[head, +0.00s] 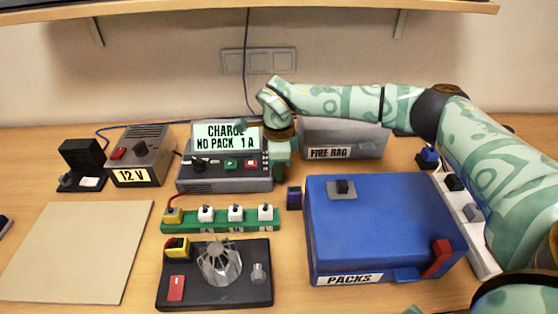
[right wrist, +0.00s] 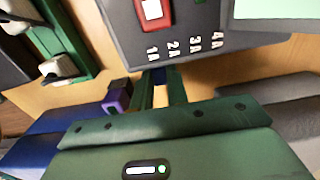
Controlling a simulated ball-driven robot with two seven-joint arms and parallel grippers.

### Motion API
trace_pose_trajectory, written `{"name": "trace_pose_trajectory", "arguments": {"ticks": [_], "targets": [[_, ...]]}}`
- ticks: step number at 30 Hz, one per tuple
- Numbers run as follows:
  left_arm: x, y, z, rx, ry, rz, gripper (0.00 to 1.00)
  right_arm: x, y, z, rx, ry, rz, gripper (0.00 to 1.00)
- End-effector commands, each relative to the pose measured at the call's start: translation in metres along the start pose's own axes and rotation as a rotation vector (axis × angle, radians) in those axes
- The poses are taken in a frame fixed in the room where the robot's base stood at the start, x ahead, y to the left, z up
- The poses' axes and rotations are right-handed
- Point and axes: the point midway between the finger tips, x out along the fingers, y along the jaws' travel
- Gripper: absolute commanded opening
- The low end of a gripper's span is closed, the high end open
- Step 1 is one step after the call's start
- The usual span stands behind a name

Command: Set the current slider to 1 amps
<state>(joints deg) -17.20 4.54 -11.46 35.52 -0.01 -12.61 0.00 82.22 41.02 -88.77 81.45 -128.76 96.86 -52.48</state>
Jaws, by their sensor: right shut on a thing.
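The grey charger (head: 225,184) stands at the back middle of the table. Its screen (head: 226,136) reads "CHARGE NO PACK 1 A". In the right wrist view the charger's edge carries the labels 1A (right wrist: 152,53), 2A, 3A and 4A. My right gripper (right wrist: 160,88) is at that edge, beside the 1A and 2A labels. Its two green fingers are shut on a small dark blue piece, apparently the current slider (right wrist: 159,75), mostly hidden between them. In the head view my right gripper (head: 281,160) covers the charger's right side. My left gripper is not in view.
A blue PACKS case (head: 375,220) stands front right, with a grey fire bag (head: 345,138) behind it. A green strip with white plugs (head: 220,221) and a dark fan board (head: 215,285) lie before the charger. A 12 V supply (head: 143,155) stands left. A bare tan board (head: 75,250) lies front left.

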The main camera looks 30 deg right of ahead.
Motion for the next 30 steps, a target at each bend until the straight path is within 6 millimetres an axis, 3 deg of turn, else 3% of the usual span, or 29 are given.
{"name": "trace_pose_trajectory", "arguments": {"ticks": [2,3,5,13,17,20,30], "targets": [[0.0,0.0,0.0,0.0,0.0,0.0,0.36,0.001,0.003,0.001,-0.002,0.0,0.009,0.0],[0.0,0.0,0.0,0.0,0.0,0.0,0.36,0.001,0.003,0.001,-0.002,0.0,0.01,0.21],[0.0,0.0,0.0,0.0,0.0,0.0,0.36,0.001,0.003,0.001,-0.003,0.0,0.009,0.38],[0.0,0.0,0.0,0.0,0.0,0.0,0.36,0.0,0.002,0.001,-0.002,0.0,0.006,0.38],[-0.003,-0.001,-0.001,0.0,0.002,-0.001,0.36,-0.01,0.001,0.001,-0.002,0.0,0.004,0.38],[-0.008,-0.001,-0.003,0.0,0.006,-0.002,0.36,-0.029,0.001,0.001,-0.002,-0.001,0.001,0.38],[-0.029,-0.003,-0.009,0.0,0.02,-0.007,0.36,-0.121,0.001,0.001,-0.002,-0.001,0.002,0.38]]}}
